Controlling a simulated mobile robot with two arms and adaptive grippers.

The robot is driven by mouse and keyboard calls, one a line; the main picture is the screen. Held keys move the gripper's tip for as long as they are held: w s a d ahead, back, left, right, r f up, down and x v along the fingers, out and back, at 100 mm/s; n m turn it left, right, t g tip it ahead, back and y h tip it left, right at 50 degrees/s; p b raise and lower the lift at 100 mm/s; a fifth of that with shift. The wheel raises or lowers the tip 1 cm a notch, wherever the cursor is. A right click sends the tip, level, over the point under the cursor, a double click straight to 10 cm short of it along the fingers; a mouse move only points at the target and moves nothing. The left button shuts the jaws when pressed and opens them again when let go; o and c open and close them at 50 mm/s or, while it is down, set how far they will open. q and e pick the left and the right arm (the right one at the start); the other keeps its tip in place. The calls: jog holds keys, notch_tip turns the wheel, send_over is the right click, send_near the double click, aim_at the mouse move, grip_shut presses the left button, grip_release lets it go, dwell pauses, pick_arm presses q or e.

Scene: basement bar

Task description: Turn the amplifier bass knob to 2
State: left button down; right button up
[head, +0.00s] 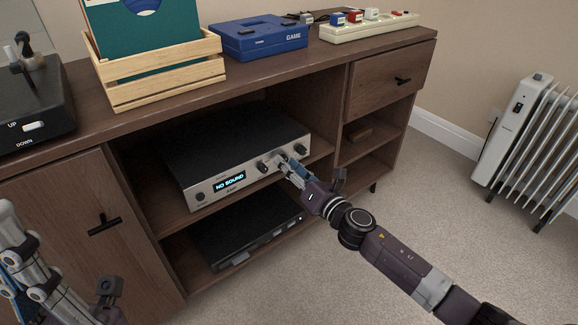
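The silver-fronted amplifier (236,147) sits on the upper middle shelf of the brown cabinet. Its lit display (230,183) reads "NO SOUND". A dark knob (263,167) shows right of the display, and another knob (300,149) shows farther right. My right gripper (281,160) reaches in from the lower right, with its fingertips at the front panel between these knobs. The fingers cover that part of the panel, and I cannot tell whether they grip a knob. Knob labels and settings are too small to read. My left gripper (35,270) is partly in view at the lower left, away from the amplifier.
A black device (245,240) lies on the shelf below. A white radiator (525,135) stands at right. Carpet in front is clear.

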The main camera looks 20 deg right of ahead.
jog(key=shift+w, duration=0.15)
jog(key=shift+c, duration=0.3)
grip_shut()
